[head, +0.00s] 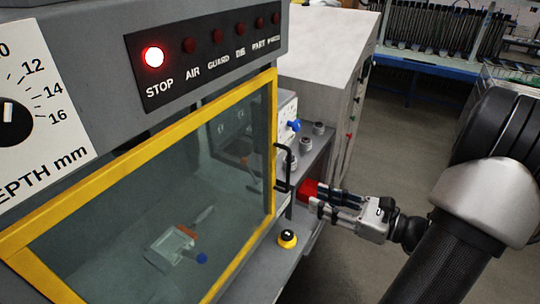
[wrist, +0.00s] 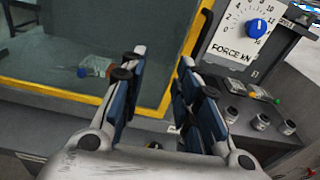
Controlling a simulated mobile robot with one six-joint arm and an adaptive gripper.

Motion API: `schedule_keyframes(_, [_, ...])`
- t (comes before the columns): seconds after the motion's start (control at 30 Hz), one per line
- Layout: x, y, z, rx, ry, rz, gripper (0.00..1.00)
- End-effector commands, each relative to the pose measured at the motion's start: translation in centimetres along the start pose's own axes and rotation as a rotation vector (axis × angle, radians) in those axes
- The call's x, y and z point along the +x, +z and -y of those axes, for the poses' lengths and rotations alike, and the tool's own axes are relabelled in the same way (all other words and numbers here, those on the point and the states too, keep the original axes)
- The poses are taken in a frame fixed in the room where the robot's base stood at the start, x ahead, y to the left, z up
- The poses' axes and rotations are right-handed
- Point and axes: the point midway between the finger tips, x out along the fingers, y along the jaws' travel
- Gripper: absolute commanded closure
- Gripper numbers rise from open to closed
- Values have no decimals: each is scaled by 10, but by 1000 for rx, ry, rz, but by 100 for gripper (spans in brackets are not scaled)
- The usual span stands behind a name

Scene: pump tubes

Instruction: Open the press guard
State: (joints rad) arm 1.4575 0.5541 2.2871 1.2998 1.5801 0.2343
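The press guard is a clear panel in a yellow frame (head: 272,140). It covers the front of the press and looks shut. A black bar handle (head: 279,168) stands at its right edge. My gripper (head: 305,194) is just right of and below the handle in the head view, apart from it as far as I can tell. In the wrist view my gripper (wrist: 157,72) is open, with an empty gap between its fingers. The guard's yellow frame (wrist: 189,35) runs behind the fingers there.
A lit red STOP lamp (head: 153,57) is on the panel above. A yellow-ringed button (head: 287,239) sits on the ledge below my gripper. A force dial (wrist: 256,28) and several knobs are at right in the wrist view. A grey cabinet (head: 322,45) stands behind.

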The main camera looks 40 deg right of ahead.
Motion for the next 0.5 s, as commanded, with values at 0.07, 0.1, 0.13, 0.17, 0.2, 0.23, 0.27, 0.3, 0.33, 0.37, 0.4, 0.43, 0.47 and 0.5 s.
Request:
schedule_keyframes(0.07, [-25,-5,19,38,-102,35,71])
schedule_keyframes(0.1, [-32,-7,25,48,-133,48,71])
schedule_keyframes(0.13, [-37,-8,28,53,-152,55,71])
schedule_keyframes(0.17, [-40,-8,31,57,-166,60,71])
schedule_keyframes(0.2, [-42,-9,33,60,-178,65,71])
schedule_keyframes(0.23, [-42,-10,34,61,-183,67,71])
schedule_keyframes(0.27, [-41,-10,35,61,-184,67,71])
schedule_keyframes(0.3, [-38,-10,36,61,-184,68,71])
schedule_keyframes(0.33, [-34,-10,36,61,-183,68,71])
schedule_keyframes(0.37, [-30,-10,36,61,-181,67,71])
schedule_keyframes(0.4, [-23,-9,37,60,-179,67,71])
schedule_keyframes(0.43, [-18,-9,38,60,-179,66,71])
schedule_keyframes(0.47, [-12,-9,38,60,-177,66,71])
schedule_keyframes(0.5, [-4,-9,40,59,-177,65,71])
